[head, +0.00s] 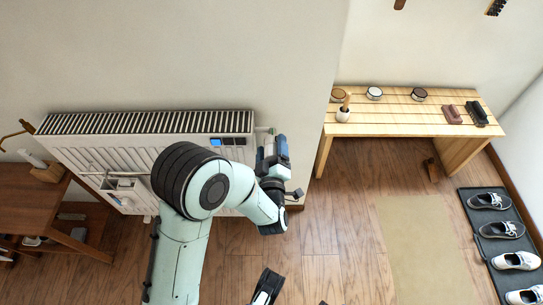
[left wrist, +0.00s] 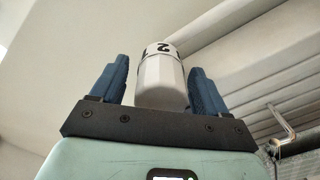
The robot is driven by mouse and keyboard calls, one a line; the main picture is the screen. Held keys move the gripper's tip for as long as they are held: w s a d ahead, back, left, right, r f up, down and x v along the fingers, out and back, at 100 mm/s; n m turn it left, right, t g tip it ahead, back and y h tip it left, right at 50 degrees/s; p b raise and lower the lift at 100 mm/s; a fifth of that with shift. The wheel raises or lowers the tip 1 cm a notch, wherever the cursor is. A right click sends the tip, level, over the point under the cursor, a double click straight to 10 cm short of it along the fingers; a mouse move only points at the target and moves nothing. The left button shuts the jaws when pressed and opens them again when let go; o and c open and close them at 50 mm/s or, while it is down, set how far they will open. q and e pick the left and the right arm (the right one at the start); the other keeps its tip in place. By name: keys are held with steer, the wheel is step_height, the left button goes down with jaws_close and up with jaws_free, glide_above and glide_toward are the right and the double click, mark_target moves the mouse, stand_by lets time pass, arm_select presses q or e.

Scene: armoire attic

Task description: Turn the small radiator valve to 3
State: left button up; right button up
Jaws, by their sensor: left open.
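The small radiator valve (left wrist: 161,80) is a white cylindrical head with a dark band and a black 2 near its top in the left wrist view. My left gripper (left wrist: 160,85) has its blue fingers on either side of the valve head, open, with a visible gap at the left finger and a narrower one at the right. In the head view my left gripper (head: 272,150) is at the right end of the white radiator (head: 90,150), and it largely hides the valve. My right gripper (head: 268,288) shows only partly at the bottom edge; its jaw state is unclear.
A slatted wooden bench (head: 385,122) with tins and brushes stands to the right. A black shoe tray (head: 480,245) lies at the far right. A wooden table (head: 30,200) stands at the left.

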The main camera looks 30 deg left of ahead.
arm_select(q)
steer(key=p+v, duration=0.6)
steer(key=v, duration=0.7)
arm_select(e)
steer(key=s+a+r+g+y, duration=0.1)
steer(key=s+a+r, duration=0.3)
steer(key=r, duration=0.3)
steer(key=shift+s+r+n, duration=0.4)
steer(key=shift+s, duration=0.1)
arm_select(q)
steer(key=shift+s, duration=0.1)
arm_select(e)
steer(key=shift+a, duration=0.1)
